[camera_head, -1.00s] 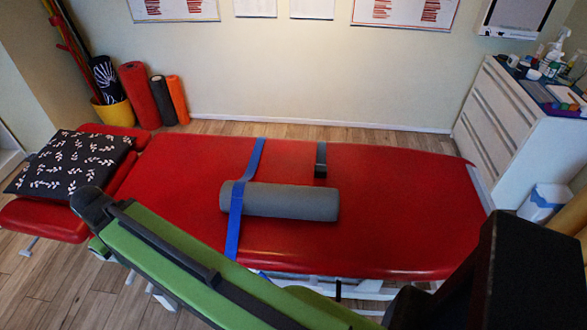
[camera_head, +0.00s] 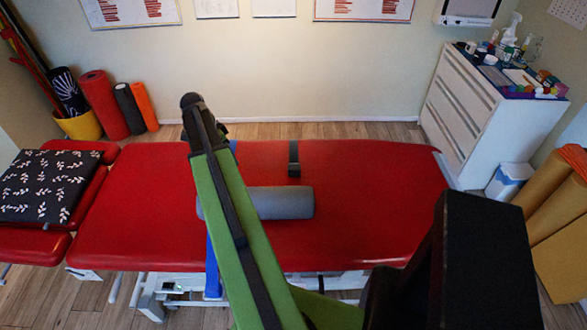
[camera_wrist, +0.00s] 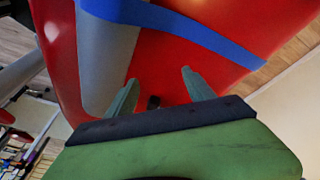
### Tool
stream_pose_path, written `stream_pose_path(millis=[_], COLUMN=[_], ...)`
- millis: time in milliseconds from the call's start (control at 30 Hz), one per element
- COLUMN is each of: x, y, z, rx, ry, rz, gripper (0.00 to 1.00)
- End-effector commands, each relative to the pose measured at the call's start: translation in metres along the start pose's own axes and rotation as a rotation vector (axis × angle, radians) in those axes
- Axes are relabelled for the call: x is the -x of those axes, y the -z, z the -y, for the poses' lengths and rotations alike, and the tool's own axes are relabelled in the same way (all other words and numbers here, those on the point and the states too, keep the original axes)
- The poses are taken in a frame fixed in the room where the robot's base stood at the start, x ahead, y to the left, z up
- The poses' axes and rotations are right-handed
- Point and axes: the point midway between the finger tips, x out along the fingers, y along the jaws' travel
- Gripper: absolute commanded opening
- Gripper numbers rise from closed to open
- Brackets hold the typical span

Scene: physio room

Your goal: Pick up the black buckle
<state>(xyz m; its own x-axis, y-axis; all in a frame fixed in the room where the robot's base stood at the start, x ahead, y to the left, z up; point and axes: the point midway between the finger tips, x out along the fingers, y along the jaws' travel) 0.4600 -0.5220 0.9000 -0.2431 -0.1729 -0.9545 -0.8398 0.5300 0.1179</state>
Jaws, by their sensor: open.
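The black buckle (camera_head: 294,158) lies at the far edge of the red treatment table (camera_head: 370,190), behind the grey roller. In the wrist view a small dark piece (camera_wrist: 153,102) shows low between the fingers; I cannot tell whether it is the buckle. My gripper (camera_wrist: 159,80) is open, with its two green-grey fingers apart and nothing held between them. In the head view my green arm reaches over the table, its end left of the buckle and apart from it. My fingertips are not clear there.
A grey roller (camera_head: 285,203) lies across the table, partly hidden by my arm. A blue strap (camera_wrist: 200,32) crosses the roller and table. A patterned cushion (camera_head: 45,185) is at left. A white drawer unit (camera_head: 470,110) stands at right. The table's right part is clear.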

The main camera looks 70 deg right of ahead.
Motion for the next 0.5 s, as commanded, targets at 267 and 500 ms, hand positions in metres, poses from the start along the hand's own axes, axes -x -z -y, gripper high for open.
stream_pose_path(millis=[267,500], x=[-0.038,-0.048], y=[0.170,0.176], z=[-0.043,-0.049], rx=[-0.604,-0.641], ry=[-0.098,-0.103], rz=[-0.067,-0.072], gripper=[0.62,0.62])
